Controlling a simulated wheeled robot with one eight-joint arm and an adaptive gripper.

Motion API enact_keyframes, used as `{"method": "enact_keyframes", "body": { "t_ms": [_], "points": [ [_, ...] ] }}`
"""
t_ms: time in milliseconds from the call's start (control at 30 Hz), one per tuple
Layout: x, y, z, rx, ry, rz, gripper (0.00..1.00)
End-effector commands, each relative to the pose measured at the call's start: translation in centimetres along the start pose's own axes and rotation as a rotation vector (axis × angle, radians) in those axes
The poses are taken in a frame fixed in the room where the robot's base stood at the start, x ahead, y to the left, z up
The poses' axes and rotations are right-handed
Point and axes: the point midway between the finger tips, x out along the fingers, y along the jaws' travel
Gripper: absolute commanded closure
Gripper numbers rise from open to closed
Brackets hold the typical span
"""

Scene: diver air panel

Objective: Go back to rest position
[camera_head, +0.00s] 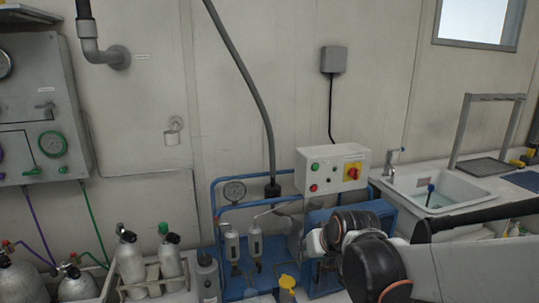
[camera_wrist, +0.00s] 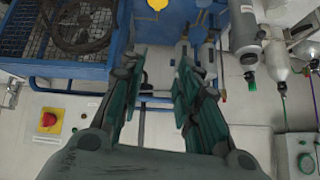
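My gripper (camera_wrist: 160,75) shows in the wrist view with its two dark green fingers apart and nothing between them. Past the fingers are the blue frame and pale wall, seen upside down. In the head view my arm reaches in from the right edge, in front of the blue compressor frame (camera_head: 212,203). My fingers cannot be made out there.
A white control box (camera_head: 332,170) with a red-and-yellow switch stands on the blue frame. Gas cylinders (camera_head: 132,262) stand at lower left, below a grey gauge panel (camera_head: 40,110). A sink (camera_head: 440,190) is at right. A yellow cap (camera_head: 287,282) is low in front.

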Motion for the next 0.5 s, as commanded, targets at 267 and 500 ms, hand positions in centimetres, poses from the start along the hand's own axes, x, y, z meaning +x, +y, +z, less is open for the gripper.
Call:
{"method": "enact_keyframes", "body": {
  "t_ms": [267, 500],
  "points": [
    [-8.2, 2.2, 4.0, 0.023, -0.026, 0.055, 0.70],
    [-13.7, 3.6, 8.7, 0.041, -0.049, 0.101, 0.70]
  ]
}}
